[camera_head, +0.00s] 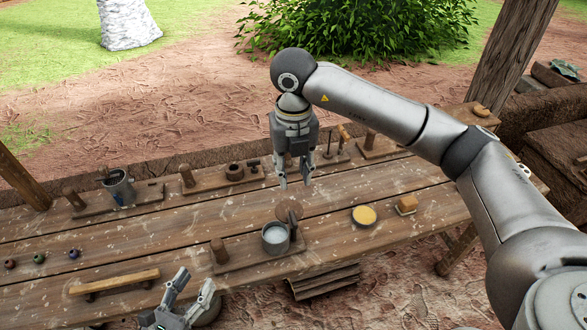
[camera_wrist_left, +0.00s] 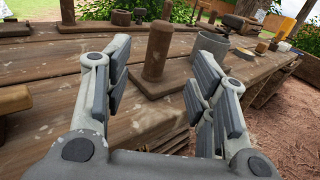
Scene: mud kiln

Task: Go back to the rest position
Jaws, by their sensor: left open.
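My left gripper (camera_head: 196,281) is at the bottom of the head view, low at the near edge of the wooden table (camera_head: 150,228). In the left wrist view its jaws (camera_wrist_left: 160,75) are spread apart with nothing between them. Beyond them stands a wooden post (camera_wrist_left: 158,50) on a board, apart from the fingers. My right gripper (camera_head: 296,180) hangs above the middle of the table, fingers pointing down. Its fingers are apart and no object shows between them.
A pot of pale liquid (camera_head: 276,237) stands on a board near the left gripper. A yellow-filled bowl (camera_head: 364,216) and a sponge-like block (camera_head: 406,205) are to the right. A wooden bar (camera_head: 115,283) lies at the left front. A metal cup (camera_head: 118,187) stands at the back.

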